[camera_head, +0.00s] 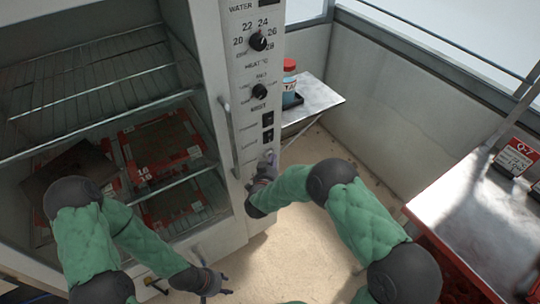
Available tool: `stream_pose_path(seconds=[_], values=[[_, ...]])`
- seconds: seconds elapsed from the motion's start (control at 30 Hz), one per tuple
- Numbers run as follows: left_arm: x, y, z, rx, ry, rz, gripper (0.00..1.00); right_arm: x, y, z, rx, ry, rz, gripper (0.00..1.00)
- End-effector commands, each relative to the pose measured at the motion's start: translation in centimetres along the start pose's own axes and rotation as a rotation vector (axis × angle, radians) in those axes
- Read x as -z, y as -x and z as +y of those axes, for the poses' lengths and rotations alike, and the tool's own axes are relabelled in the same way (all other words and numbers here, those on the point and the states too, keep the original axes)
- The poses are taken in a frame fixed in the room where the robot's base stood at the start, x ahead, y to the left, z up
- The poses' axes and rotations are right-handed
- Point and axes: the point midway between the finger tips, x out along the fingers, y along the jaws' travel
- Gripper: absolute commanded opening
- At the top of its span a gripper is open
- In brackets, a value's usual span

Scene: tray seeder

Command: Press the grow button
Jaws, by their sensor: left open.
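The cabinet's white control panel (243,75) carries a temperature dial (258,41), a second dial (259,92) and two black switches, an upper one (267,118) and a lower one (268,136). Small labels beside the switches are too small to read, so I cannot tell which control is the grow button. My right gripper (266,160) is at the panel just below the lower switch. It covers that part of the panel, and I cannot tell whether it touches. Its fingers are too small to judge. My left gripper (222,280) is open and empty, low in front of the cabinet.
The open cabinet has wire shelves (85,85) with red-edged trays (160,150) inside. A metal side table (318,100) with a red-capped bottle (290,80) stands right of the panel. A metal bench (475,215) with a red-labelled box (515,158) is at right. Floor between is clear.

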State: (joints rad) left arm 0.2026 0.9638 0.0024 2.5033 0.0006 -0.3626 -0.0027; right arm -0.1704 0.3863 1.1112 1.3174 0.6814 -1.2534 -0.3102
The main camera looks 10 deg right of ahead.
Motion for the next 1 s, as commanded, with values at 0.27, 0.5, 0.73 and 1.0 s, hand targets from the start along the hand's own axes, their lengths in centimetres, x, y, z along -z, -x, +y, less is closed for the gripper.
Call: stream_pose_path(seconds=[0.27, 0.5, 0.73, 1.0], values=[[0.00, -0.12, -0.04, 0.000, 0.000, 0.000, 0.42, -0.03, -0.20, -0.22, 0.000, 0.000, 0.000, 0.00], [0.01, -0.21, -0.07, 0.000, 0.000, 0.000, 0.42, -0.05, -0.37, -0.40, 0.001, 0.001, 0.000, 0.00], [0.01, -0.28, -0.10, 0.000, 0.000, 0.000, 0.42, -0.06, -0.52, -0.56, 0.001, 0.001, -0.001, 0.00], [0.01, -0.25, -0.09, 0.000, 0.000, 0.000, 0.42, -0.02, -0.50, -0.54, 0.001, 0.001, 0.000, 0.00]])
